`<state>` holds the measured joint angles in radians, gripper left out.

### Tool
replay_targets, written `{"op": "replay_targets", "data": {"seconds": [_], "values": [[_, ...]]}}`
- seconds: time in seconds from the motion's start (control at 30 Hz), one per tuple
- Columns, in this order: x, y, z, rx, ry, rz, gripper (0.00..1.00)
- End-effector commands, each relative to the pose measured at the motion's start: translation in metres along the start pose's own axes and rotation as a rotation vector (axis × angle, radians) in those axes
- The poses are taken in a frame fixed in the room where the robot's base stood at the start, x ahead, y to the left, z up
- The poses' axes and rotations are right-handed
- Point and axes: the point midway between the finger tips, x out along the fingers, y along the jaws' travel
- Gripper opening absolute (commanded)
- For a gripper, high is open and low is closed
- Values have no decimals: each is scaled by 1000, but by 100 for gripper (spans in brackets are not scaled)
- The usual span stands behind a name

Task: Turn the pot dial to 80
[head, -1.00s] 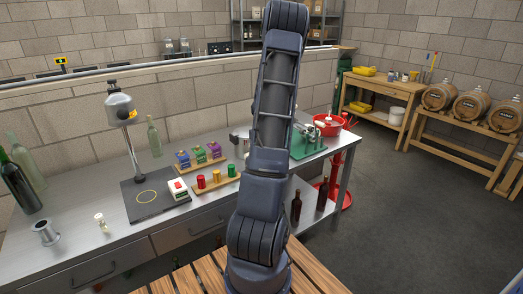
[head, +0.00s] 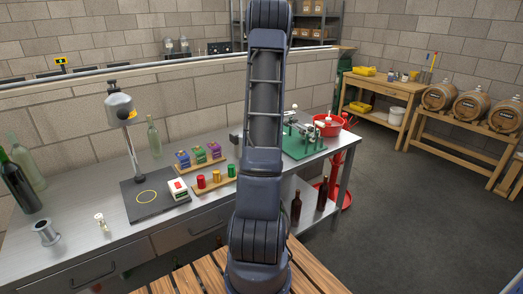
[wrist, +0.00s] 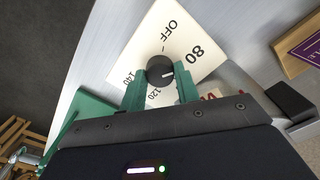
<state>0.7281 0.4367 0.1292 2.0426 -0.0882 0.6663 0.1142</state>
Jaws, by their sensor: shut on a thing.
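In the wrist view the black dial (wrist: 158,68) sits on a cream scale plate (wrist: 138,50) marked OFF, 80, 120 and 140. My gripper (wrist: 160,84) has its green fingers on both sides of the dial, shut on it. The dial's white mark points to the right in the picture, towards the right finger and below the 80 label (wrist: 194,55). The right finger hides part of the scale. A grey metal part, perhaps of the pot, shows to the right of the fingers. In the head view my arm hides the dial and gripper.
A green-based device (head: 303,142) and a red bowl (head: 327,126) stand to the right of my arm. The floor at right is open.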

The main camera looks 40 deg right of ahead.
Motion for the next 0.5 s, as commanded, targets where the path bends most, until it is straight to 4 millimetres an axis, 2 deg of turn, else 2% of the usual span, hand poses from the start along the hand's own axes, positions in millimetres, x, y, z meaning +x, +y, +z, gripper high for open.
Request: {"op": "replay_targets", "data": {"seconds": [0.2,0.23,0.3,0.5], "values": [[1,0,1,0,-3,1,9],[1,0,1,0,-4,1,37],[1,0,1,0,-3,0,51],[1,0,1,-1,-2,0,53]]}}
